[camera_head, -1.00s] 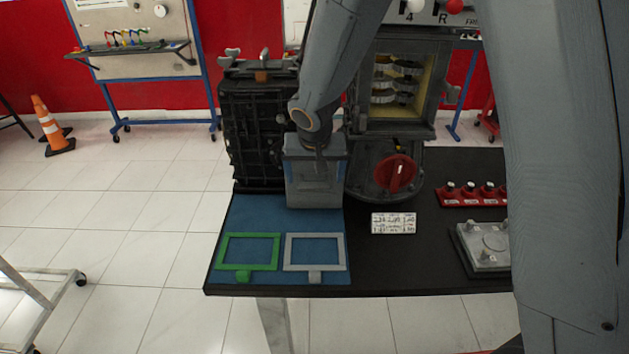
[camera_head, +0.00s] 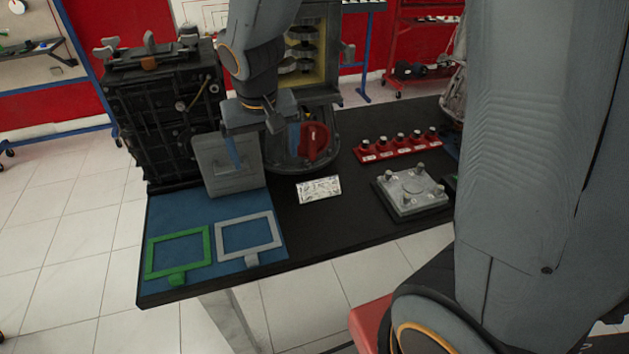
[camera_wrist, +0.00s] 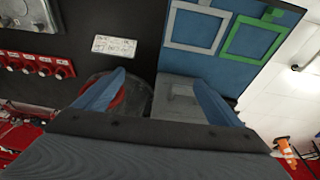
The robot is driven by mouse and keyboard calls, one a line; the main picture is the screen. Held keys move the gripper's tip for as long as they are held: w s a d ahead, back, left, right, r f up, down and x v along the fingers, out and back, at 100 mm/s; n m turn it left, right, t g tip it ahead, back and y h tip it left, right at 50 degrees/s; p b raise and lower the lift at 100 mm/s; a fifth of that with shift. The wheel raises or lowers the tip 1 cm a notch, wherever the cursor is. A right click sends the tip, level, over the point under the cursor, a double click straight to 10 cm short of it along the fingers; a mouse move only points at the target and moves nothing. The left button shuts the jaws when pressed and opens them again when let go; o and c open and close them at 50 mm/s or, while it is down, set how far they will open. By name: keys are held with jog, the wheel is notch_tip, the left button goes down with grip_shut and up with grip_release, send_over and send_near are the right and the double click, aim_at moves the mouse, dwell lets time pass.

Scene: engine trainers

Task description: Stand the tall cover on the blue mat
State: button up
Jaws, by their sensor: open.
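The tall cover (camera_head: 222,172) is a grey box-like piece, upright at the back right corner of the blue mat (camera_head: 175,215). Its base appears to rest on the mat. My gripper (camera_head: 265,158) is open, with blue fingers spread and nothing held between them. In the head view one finger overlaps the cover's face and the other is to its right, by the red-handled disc. In the wrist view, the cover (camera_wrist: 176,100) is beside the right finger; whether they touch I cannot tell. The mat (camera_wrist: 197,35) lies beyond it. My wrist hides part of the cover's top.
A green frame (camera_head: 150,258) and a grey frame (camera_head: 219,242) lie on the mat's front. A black engine block (camera_head: 160,115) stands behind the cover. The red-handled disc (camera_head: 315,140), a white label card (camera_head: 319,189), red knob strip (camera_head: 395,148) and grey plate (camera_head: 412,192) are right.

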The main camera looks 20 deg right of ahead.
jog(key=s+d+f+g, duration=0.2)
jog(key=s+d+f, duration=0.1)
jog(key=s+d, duration=0.6)
jog(key=s, duration=0.4)
jog(key=shift+d, duration=0.2)
jog(key=shift+w, duration=0.1)
jog(key=shift+c, duration=0.4)
